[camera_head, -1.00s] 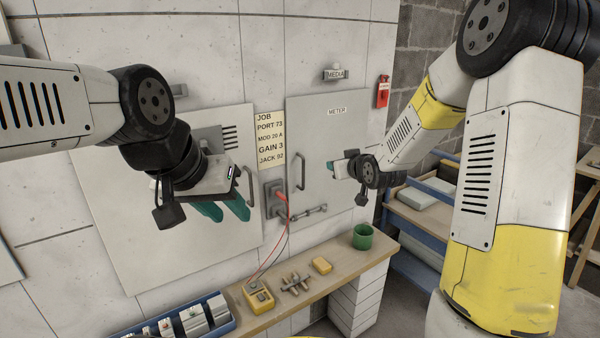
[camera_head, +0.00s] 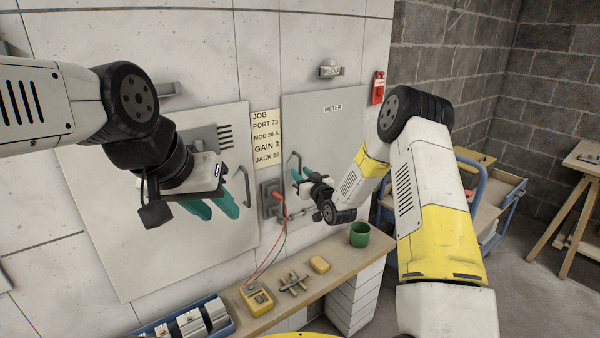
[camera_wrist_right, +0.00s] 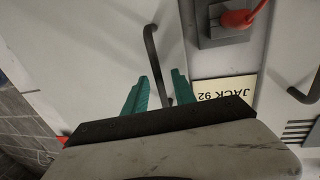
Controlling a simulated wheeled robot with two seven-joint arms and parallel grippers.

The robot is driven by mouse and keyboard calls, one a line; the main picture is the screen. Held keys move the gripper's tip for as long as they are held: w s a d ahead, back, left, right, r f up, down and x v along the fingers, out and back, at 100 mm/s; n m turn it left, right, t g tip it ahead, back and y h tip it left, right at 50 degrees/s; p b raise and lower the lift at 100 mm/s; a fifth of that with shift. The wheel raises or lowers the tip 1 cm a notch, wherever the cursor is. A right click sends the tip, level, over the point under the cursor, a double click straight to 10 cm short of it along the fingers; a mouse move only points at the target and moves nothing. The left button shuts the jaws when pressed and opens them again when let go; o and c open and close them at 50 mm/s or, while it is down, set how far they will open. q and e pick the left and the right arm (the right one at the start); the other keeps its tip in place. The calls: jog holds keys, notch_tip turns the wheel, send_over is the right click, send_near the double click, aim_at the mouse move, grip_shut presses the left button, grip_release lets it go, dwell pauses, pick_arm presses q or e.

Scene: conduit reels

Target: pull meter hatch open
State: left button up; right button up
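The meter hatch (camera_head: 345,130) is a flat grey door labelled METER on the wall, and it looks shut. Its dark bar handle (camera_head: 291,160) is near its left edge and shows in the right wrist view (camera_wrist_right: 151,55). My right gripper (camera_head: 297,174) is at the handle, partly hiding it. In the right wrist view its teal fingers (camera_wrist_right: 159,84) are apart, with the handle's bar between them in the picture. I cannot tell if they touch it. My left gripper (camera_head: 217,208) is open and empty in front of the larger left panel.
The larger left panel (camera_head: 130,240) has its own handle (camera_head: 245,185). A grey box with a red plug (camera_head: 277,197) sits just left of the meter hatch. The shelf below (camera_head: 335,262) carries a green cup (camera_head: 359,235), a yellow meter (camera_head: 257,298) and a yellow block (camera_head: 319,264).

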jog(key=shift+w+a, duration=0.25)
jog(key=shift+w, duration=0.45)
grip_shut()
dwell(1.0)
